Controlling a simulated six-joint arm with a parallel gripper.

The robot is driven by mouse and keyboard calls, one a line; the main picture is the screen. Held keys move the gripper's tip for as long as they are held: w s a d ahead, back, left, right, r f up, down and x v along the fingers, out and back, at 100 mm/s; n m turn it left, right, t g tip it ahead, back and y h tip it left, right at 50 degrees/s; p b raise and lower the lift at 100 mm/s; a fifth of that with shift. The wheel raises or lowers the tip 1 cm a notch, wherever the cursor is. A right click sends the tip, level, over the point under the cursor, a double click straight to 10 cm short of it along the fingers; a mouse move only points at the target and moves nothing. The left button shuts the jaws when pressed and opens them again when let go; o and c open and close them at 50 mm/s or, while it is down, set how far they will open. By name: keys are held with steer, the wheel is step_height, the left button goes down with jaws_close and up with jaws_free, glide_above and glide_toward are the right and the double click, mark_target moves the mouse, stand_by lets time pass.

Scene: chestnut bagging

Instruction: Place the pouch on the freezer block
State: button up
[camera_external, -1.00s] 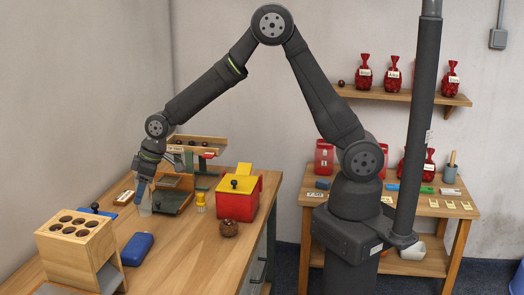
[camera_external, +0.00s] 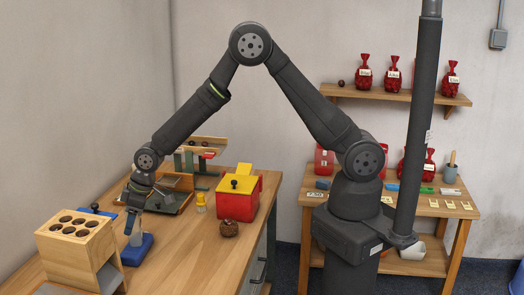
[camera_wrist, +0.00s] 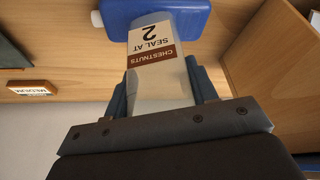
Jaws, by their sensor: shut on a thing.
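The pouch (camera_wrist: 160,88) is pale with a brown and white label reading "CHESTNUTS SEAL AT 2". It also shows small in the external view (camera_external: 136,238). My gripper (camera_external: 130,222) is shut on it; in the wrist view its fingers (camera_wrist: 161,90) lie on both sides of the pouch. The freezer block (camera_external: 139,251) is a flat blue block on the bench, right of the wooden rack. In the wrist view the block (camera_wrist: 193,22) lies just beyond the pouch's far end. The pouch is over or against the block; I cannot tell whether they touch.
A wooden rack with round holes (camera_external: 73,257) stands close left of the block.

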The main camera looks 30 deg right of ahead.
steer(key=shift+f, duration=0.15)
steer(key=o, duration=1)
steer(key=shift+c, duration=0.2)
steer(key=v, duration=1.2)
steer(key=shift+s, duration=0.1)
steer(key=x, duration=1.1)
steer(key=shift+a+f, duration=0.15)
steer(key=shift+f, duration=0.15)
steer(key=shift+w+a+r, duration=0.1)
steer(key=shift+w+r, duration=0.1)
steer(key=shift+r, duration=0.75)
